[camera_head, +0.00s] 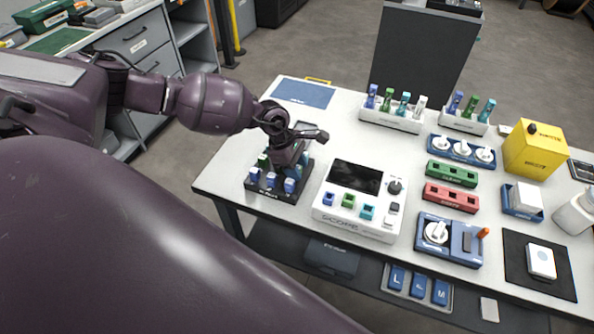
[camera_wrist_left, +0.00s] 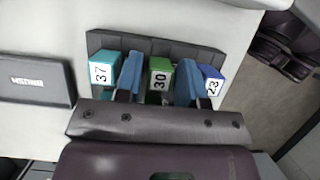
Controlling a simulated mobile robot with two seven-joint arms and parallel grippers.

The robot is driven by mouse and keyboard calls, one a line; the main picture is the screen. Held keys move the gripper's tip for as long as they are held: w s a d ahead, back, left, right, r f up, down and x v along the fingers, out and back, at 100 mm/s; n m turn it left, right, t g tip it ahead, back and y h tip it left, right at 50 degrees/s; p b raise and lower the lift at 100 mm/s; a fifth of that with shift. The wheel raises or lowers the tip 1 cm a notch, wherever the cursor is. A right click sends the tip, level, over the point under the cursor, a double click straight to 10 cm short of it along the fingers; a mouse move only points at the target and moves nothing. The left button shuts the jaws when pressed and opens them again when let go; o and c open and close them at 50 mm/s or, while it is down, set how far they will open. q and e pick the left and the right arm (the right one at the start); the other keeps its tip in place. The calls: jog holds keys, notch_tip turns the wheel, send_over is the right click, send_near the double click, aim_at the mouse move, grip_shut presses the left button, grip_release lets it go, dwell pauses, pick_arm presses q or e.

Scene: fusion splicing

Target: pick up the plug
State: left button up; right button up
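A dark rack (camera_head: 278,195) holding several small plugs stands at the near left of the white table. My left gripper (camera_head: 289,164) is down over it, hiding part of its back row. In the left wrist view a green plug (camera_wrist_left: 160,78) labelled 30 stands between the two blue fingers of this gripper (camera_wrist_left: 159,84). The fingers are apart, one on each side of the plug; a small gap shows on its left side. A teal plug (camera_wrist_left: 103,70) labelled 37 and a blue plug (camera_wrist_left: 211,82) labelled 23 stand outside the fingers. My right gripper is not in view.
A white scope device (camera_head: 358,200) stands just right of the rack. White racks (camera_head: 392,119) with coloured plugs stand at the back. A yellow box (camera_head: 535,150), a green block (camera_head: 452,173) and a red block (camera_head: 451,197) are farther right. A blue mat (camera_head: 304,93) lies at the back left.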

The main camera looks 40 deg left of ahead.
pick_arm(q)
jog(key=shift+f, duration=0.1)
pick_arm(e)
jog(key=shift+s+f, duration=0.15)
pick_arm(q)
jog(key=c, duration=0.5)
jog(key=shift+c, duration=0.3)
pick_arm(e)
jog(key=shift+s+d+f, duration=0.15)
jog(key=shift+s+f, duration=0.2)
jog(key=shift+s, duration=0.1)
pick_arm(q)
notch_tip(320, 180, up, 10)
jog(key=shift+f+p, duration=0.1)
jog(key=shift+p, duration=0.25)
notch_tip(320, 180, up, 10)
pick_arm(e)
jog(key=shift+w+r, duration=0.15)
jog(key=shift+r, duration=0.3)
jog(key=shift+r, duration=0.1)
